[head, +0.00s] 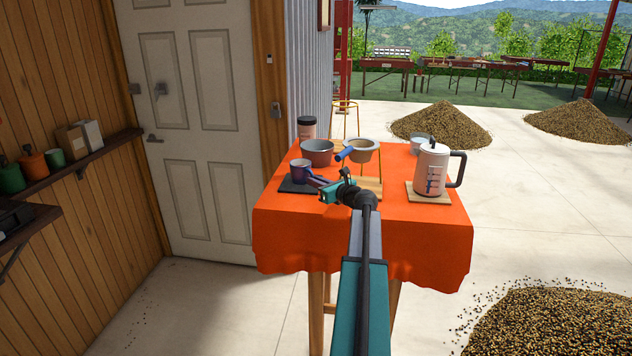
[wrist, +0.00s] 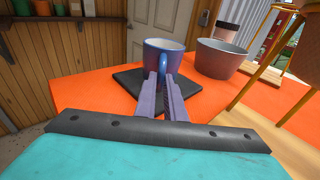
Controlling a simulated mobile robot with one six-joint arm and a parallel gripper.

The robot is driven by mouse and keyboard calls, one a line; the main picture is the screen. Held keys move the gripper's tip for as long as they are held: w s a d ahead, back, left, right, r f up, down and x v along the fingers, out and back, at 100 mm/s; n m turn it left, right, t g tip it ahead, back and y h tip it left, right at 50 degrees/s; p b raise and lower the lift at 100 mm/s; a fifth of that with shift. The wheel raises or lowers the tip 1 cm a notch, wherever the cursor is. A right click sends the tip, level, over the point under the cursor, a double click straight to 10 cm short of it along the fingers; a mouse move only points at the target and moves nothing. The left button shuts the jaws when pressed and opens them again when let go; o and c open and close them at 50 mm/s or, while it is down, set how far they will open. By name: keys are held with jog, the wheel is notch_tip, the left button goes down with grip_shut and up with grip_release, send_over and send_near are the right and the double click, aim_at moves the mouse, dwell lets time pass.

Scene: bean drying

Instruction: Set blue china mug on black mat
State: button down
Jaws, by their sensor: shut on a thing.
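The blue china mug (head: 299,170) is upright at the black mat (head: 290,188) on the left of the orange-covered table. In the wrist view the mug (wrist: 158,55) stands over the mat (wrist: 127,80), its handle toward me. My gripper (head: 318,182) reaches it from the right. In the wrist view my gripper (wrist: 163,85) is shut on the mug's handle. The mug's base is partly hidden behind the fingers, so I cannot tell whether it touches the mat.
A grey bowl (head: 318,153) and a dark-lidded jar (head: 307,128) stand behind the mug. A dripper (head: 361,150) on a thin stand is to the right. A white kettle (head: 431,170) stands on a wooden board at the table's right. The orange cloth (head: 300,225) is clear at the front.

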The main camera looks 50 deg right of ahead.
jog(key=shift+f, duration=0.1)
jog(key=c, duration=1.8)
grip_release()
jog(key=shift+c, duration=0.2)
jog(key=shift+s, duration=0.1)
jog(key=b+v, duration=0.3)
jog(key=v, duration=0.7)
jog(key=shift+s+a+b, duration=0.1)
jog(key=shift+s+b, duration=0.15)
jog(key=shift+b, duration=0.1)
jog(key=shift+s+a+r, duration=0.15)
jog(key=shift+s+r, duration=0.1)
jog(key=shift+s, duration=0.4)
